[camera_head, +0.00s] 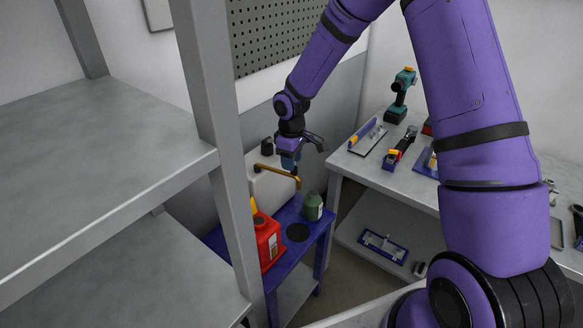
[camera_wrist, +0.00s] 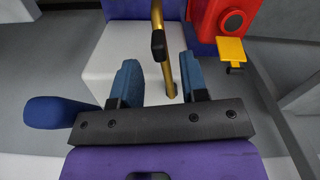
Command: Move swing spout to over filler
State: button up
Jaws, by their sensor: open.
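The swing spout (camera_head: 277,173) is a thin brass bar on top of a white container (camera_head: 262,195) on the blue bench. My gripper (camera_head: 291,161) is open just above the spout; in the wrist view my gripper (camera_wrist: 161,64) has a gap on both sides of the bar, and I cannot tell contact. No part is clearly marked as the filler; a red can (camera_head: 268,241) with a yellow part stands nearer the front.
A green bottle (camera_head: 313,206) and a black disc (camera_head: 297,232) are on the blue bench (camera_head: 318,231). A grey shelf (camera_head: 95,165) with an upright post stands close on the left. A grey workbench (camera_head: 354,164) with several tools is on the right.

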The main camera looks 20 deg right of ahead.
jog(key=shift+f, duration=1.6)
grip_shut()
